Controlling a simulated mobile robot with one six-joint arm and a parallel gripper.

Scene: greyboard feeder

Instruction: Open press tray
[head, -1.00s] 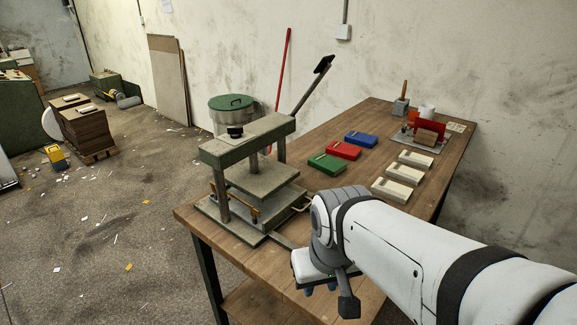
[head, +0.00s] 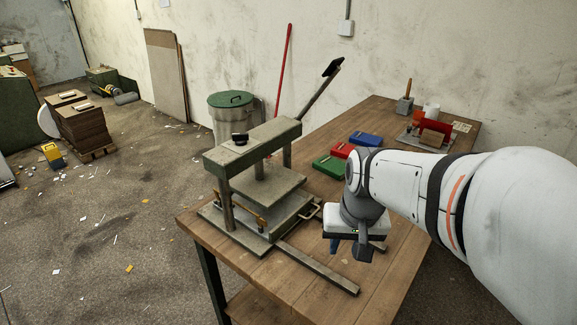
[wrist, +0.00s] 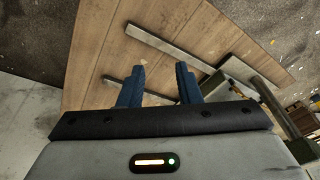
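The grey-green press (head: 255,150) stands at the near left end of the wooden table. Its tray (head: 268,222) is a flat plate low in the press, under the raised pressing plate (head: 262,188), with a pale loop handle (head: 314,210) on its right side. Two metal rails run out to the right; the front one (head: 320,270) shows whole, the rear one is mostly behind my gripper. My gripper (head: 346,248) is right of the handle, above the table and apart from it. In the wrist view its blue fingers (wrist: 159,85) are spread and empty, with the rails (wrist: 175,52) below.
The press lever (head: 318,90) rises to the back right. Green, red and blue boxes (head: 335,166) lie behind my arm. A wooden-handled tool (head: 405,103) and a red-backed fixture (head: 434,131) stand at the far end. The table's front right is mostly clear.

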